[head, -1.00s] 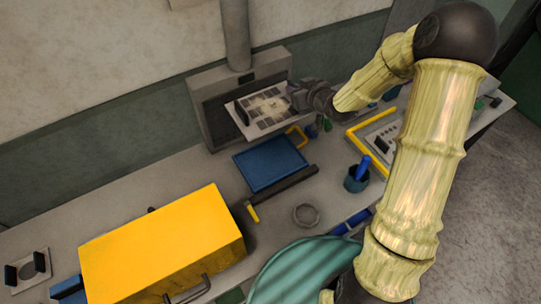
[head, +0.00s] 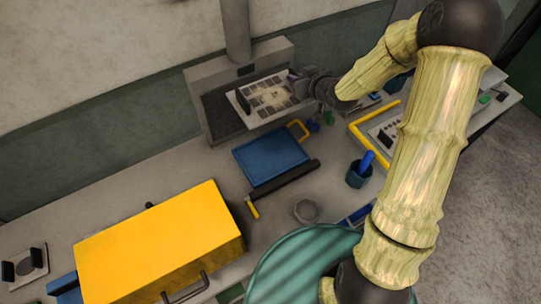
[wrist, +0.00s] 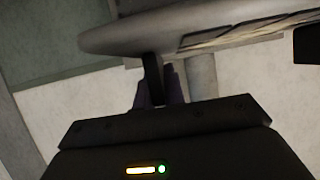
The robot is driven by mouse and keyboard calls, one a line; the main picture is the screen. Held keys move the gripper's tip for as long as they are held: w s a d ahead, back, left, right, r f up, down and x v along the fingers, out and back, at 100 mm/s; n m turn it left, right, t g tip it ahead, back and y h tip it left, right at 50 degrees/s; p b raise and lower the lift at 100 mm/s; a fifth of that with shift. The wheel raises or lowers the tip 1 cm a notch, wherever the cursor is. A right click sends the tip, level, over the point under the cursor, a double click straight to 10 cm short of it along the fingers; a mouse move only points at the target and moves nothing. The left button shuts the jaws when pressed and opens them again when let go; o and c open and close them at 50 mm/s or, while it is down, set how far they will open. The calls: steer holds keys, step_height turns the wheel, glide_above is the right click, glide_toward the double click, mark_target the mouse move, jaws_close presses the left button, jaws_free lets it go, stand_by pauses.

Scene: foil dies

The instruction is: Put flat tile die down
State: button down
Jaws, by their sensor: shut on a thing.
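The flat tile die (head: 270,97) is a pale flat plate with rows of dark squares and a dark upright handle at its left end. My gripper (head: 297,88) is shut on its right end and holds it up in front of the grey box-like unit at the wall. In the wrist view the die (wrist: 190,28) is a blurred pale edge across the top, with the dark gripper (wrist: 160,85) below it. The fingertips are partly hidden by the die. A blue flat pad (head: 270,158) lies on the bench below the die.
The grey unit (head: 212,118) with a pipe stands behind the die. A yellow box (head: 160,245) fills the front left. Clear bench shows left of the pad.

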steer(key=shift+w+f+b, duration=0.2)
steer(key=shift+f+b, duration=0.25)
steer(key=shift+f, duration=0.1)
steer(key=b, duration=2)
glide_above(290, 146)
step_height(290, 146, down, 20)
steer(key=shift+w+a, duration=0.15)
steer(key=shift+f+p, duration=0.35)
steer(key=shift+f, duration=2.4)
steer(key=shift+f, duration=0.15)
steer(key=shift+f+p, duration=0.3)
steer(key=shift+f, duration=1.65)
steer(key=shift+f, duration=0.15)
steer(key=c, duration=1.5)
jaws_free()
